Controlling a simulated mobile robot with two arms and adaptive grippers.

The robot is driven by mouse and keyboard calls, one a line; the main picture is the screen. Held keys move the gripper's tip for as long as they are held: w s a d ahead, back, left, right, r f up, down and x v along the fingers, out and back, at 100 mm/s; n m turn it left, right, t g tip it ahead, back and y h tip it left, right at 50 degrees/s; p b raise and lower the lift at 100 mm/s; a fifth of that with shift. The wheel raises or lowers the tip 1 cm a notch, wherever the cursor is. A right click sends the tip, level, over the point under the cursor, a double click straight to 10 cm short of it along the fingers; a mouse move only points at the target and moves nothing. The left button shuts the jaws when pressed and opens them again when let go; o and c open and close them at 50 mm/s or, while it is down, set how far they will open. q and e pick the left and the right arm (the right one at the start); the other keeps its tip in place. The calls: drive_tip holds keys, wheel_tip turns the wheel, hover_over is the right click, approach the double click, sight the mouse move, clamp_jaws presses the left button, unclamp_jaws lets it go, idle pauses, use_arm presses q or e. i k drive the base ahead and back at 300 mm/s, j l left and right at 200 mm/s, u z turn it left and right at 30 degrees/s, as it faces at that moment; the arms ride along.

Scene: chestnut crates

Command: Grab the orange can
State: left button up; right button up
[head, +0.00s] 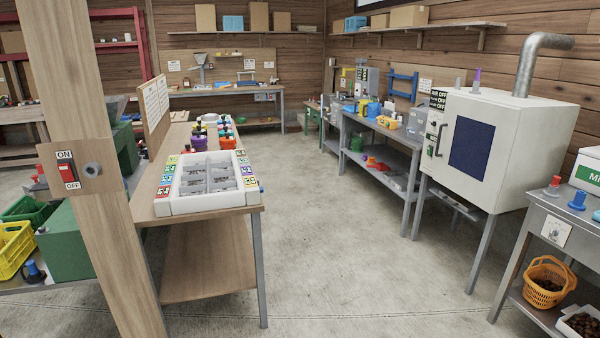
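Several small coloured containers with dark tops stand at the far end of the wooden table in the left middle of the head view. Neither of my grippers is in view.
A white compartment tray (205,205) with coloured labels fills the table's near end. A wooden post (75,120) with an ON/OFF switch stands close at left. A grey bench (385,150), a white oven (500,140) and an orange basket (545,272) are at right. The middle floor is clear.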

sight(228, 141)
drive_tip(key=i+l+z, duration=0.2)
drive_tip(key=i, duration=0.7)
drive_tip(key=i+z, duration=0.2)
drive_tip(key=i, duration=0.7)
drive_tip(key=i+j+z, duration=0.25)
drive_tip(key=i, duration=0.65)
drive_tip(key=i+j+u, duration=0.15)
drive_tip(key=i+u, duration=0.75)
drive_tip(key=i, duration=0.15)
drive_tip(key=i+l+u, duration=0.3)
drive_tip(key=i+u, duration=0.15)
drive_tip(key=i+l+u, duration=0.45)
drive_tip(key=i+j+u, duration=0.1)
drive_tip(key=i+u, duration=0.15)
drive_tip(key=i, duration=0.3)
drive_tip(key=i+u, duration=0.3)
drive_tip(key=i, duration=0.2)
